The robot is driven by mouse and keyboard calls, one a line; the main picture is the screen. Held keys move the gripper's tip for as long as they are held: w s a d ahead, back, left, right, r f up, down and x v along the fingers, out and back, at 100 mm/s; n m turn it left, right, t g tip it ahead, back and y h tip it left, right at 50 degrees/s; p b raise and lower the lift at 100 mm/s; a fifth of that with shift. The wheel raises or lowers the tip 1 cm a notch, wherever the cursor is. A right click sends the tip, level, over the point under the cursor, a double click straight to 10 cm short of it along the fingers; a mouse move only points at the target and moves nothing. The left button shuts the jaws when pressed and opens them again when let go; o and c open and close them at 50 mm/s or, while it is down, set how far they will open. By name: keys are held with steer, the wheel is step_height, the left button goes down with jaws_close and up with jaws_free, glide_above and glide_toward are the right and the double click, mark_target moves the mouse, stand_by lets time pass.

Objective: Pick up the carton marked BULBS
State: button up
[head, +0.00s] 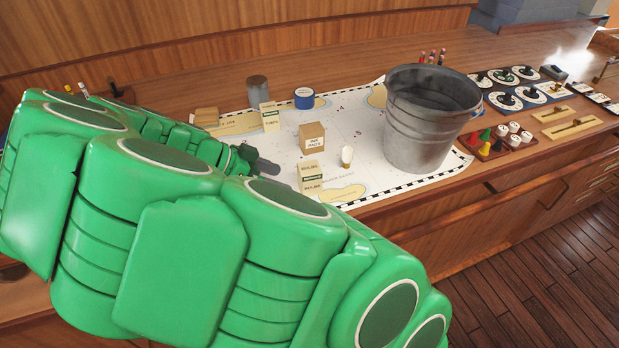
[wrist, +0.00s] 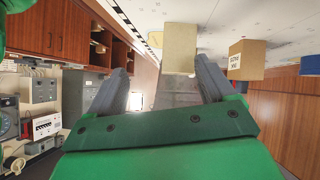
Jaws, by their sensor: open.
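The cream carton marked BULBS (head: 311,178) stands upright on the chart, near its front edge. In the wrist view, which is upside down, a plain cream face of a carton (wrist: 180,46), apparently the same one, shows ahead of the fingertips. My gripper (head: 268,167) is just left of the carton in the head view, partly hidden behind my green arm. In the wrist view my gripper (wrist: 162,72) has its two grey fingers apart, with nothing held. The carton sits nearer the right finger; I cannot tell whether it touches.
A brown box (head: 312,138) stands behind the carton and a light bulb (head: 347,156) to its right. A second cream carton (head: 270,117), a blue tape roll (head: 304,98) and a grey tin (head: 257,92) stand farther back. A large metal bucket (head: 424,125) stands right.

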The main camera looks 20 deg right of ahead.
mark_target(299, 172)
steer(key=w+d+m+h, duration=0.2)
steer(key=shift+f+h, duration=0.25)
steer(key=shift+h, duration=0.15)
steer(key=shift+w+x, duration=0.2)
steer(key=shift+x, duration=3.65)
steer(key=c, duration=1.1)
